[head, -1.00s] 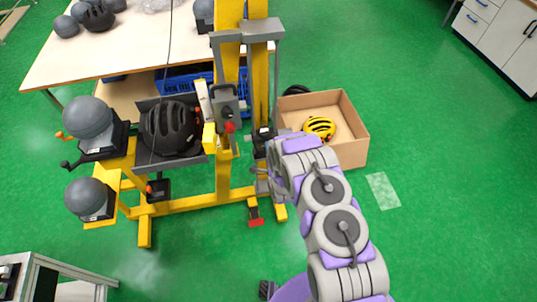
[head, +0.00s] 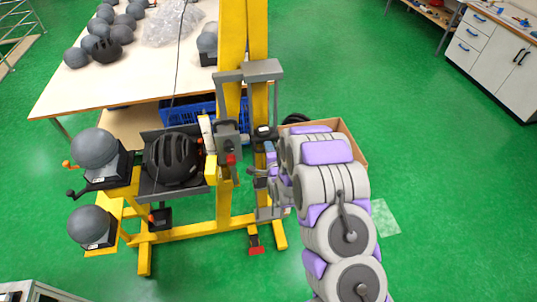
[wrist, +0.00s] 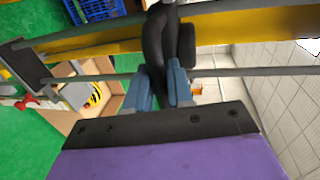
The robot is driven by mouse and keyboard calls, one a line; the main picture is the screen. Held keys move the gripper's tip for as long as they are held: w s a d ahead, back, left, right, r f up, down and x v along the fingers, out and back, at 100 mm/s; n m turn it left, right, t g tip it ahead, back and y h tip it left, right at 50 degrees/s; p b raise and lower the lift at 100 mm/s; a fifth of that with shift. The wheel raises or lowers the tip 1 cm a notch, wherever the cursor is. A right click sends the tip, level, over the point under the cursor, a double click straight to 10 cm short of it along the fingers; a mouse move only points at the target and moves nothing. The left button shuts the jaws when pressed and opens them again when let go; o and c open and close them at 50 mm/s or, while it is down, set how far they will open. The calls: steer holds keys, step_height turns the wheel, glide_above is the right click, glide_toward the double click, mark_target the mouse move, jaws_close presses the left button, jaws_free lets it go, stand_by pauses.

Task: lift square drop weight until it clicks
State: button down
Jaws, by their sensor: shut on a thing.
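The yellow drop tower (head: 231,110) stands in the middle of the head view, with thin rods beside its column. My gripper (head: 262,178) is at the right side of the tower, partly hidden by my arm. In the wrist view my gripper (wrist: 164,88) has its two blue fingers shut on a black looped handle (wrist: 165,45) between the grey rods (wrist: 80,78). I take the handle to be part of the square drop weight; the weight's own body cannot be made out clearly. A grey plate (wrist: 28,62) crosses the rods at the left of the wrist view.
A dark helmet (head: 172,158) and grey headforms (head: 95,148) sit on the tower's left side. A table (head: 130,70) with more headforms stands behind. The floor at right is clear.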

steer(key=shift+w+a+r, duration=0.1)
steer(key=shift+w+r, duration=0.05)
steer(key=shift+r, duration=0.15)
steer(key=c, duration=1.2)
jaws_free()
steer(key=shift+o, duration=0.2)
steer(key=shift+f, duration=0.1)
